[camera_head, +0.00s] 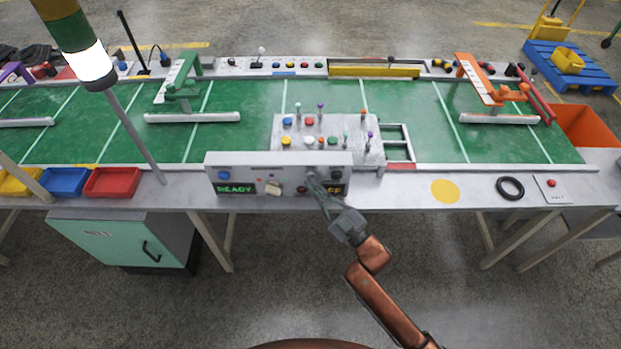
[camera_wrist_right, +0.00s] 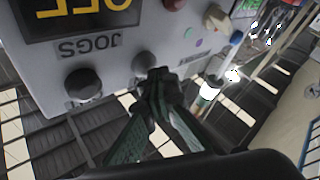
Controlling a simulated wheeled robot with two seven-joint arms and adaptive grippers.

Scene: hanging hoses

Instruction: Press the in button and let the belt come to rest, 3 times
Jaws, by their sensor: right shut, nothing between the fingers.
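The control panel (camera_head: 280,172) stands at the table's front edge, with a green READY display (camera_head: 235,189), a blue button (camera_head: 223,175), a pale switch (camera_head: 273,188) and a second display with yellow characters, partly covered by my gripper. My right gripper (camera_head: 313,180) is shut and empty at the panel's right part. In the right wrist view, the fingertips (camera_wrist_right: 157,76) are at a grey round button (camera_wrist_right: 145,63); I cannot tell whether they touch. A black knob (camera_wrist_right: 83,85) is beside it. I cannot read which button is the in button. The green belt (camera_head: 250,130) lies behind.
A grey board (camera_head: 262,145) with colored buttons and small levers stands behind the panel. Red (camera_head: 112,183) and blue (camera_head: 66,182) bins are at the left. A lit signal pole (camera_head: 125,120) rises in front. A black ring (camera_head: 510,188) and a HALT button (camera_head: 551,184) lie at the right.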

